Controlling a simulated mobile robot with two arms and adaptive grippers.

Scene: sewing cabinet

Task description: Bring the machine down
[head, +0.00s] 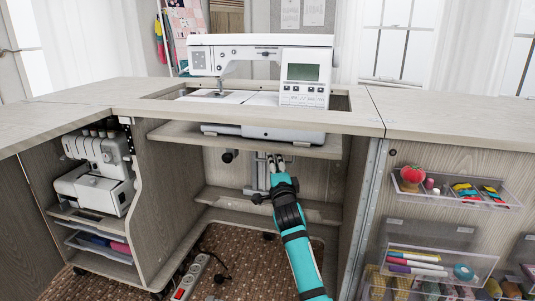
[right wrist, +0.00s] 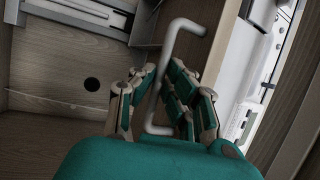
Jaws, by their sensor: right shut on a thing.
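The white sewing machine (head: 262,62) stands upright in the cabinet's cut-out, its arm and screen above the tabletop. Its base rests on a wooden lift platform (head: 190,134) a little below the tabletop. My right gripper (head: 275,162) is under the platform's front, in the knee space. In the right wrist view its fingers are shut around a pale bent bar handle (right wrist: 179,58); the handle's upper part sticks out past the fingers. A grey lift bracket (head: 257,174) shows behind the gripper in the head view. My left gripper is out of view.
A white serger (head: 98,172) sits on the left cabinet shelf. Clear bins hold a red pincushion (head: 412,175) and markers (head: 414,262) on the right door. A power strip (head: 190,278) lies on the floor. The tabletop (head: 440,118) is clear on both sides.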

